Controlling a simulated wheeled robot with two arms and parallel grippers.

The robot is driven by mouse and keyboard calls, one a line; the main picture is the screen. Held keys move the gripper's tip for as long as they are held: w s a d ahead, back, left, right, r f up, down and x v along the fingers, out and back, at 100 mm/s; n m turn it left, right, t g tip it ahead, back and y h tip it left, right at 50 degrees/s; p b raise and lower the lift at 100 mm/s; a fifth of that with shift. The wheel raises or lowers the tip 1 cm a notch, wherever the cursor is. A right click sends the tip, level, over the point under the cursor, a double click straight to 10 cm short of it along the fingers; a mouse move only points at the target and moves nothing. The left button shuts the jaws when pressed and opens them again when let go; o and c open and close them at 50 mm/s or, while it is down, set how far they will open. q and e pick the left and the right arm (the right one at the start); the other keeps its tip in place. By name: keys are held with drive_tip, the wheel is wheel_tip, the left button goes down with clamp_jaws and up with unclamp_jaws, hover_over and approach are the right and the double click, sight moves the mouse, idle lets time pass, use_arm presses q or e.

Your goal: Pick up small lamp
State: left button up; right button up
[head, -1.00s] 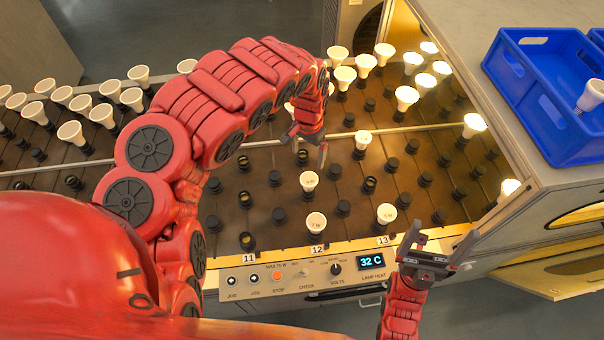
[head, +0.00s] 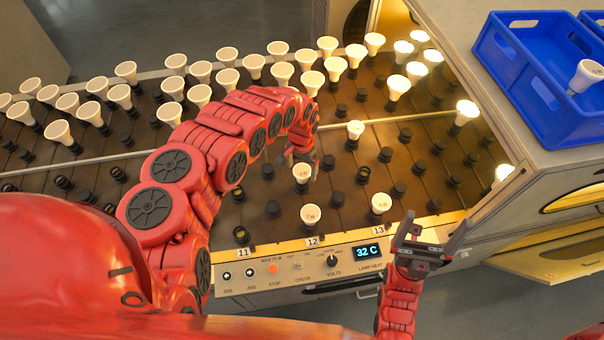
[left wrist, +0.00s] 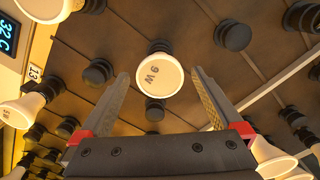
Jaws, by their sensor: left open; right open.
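A small white lamp (head: 302,172) stands upright in a dark socket on the rack, in the second row behind the number 12 tag. In the left wrist view this lamp (left wrist: 159,75) shows its round marked face, ahead of and between my two fingers. My left gripper (head: 299,158) is open and close to the lamp in the head view; in the left wrist view its fingers (left wrist: 160,95) are spread and empty. My right gripper (head: 430,236) is open and empty in front of the rack, right of the control panel.
Lamps stand nearby at the front row (head: 310,215), behind tag 13 (head: 380,203) and farther back (head: 355,129). Empty sockets (head: 272,209) lie between them. A control panel (head: 300,268) runs along the front. A blue crate (head: 560,128) holding a lamp (head: 586,75) sits at right.

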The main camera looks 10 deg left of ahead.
use_arm(q)
drive_tip(key=shift+d+f+p, duration=0.15)
drive_tip(key=shift+f+p, duration=0.4)
drive_tip(key=shift+f, duration=0.75)
wheel_tip(320, 180, down, 2)
drive_tip(key=shift+w+b, duration=0.15)
drive_tip(key=shift+b, duration=0.15)
drive_tip(key=shift+f, duration=0.2)
drive_tip(key=shift+r, duration=0.1)
drive_tip(key=c, duration=1.3)
drive_tip(key=shift+c, duration=0.2)
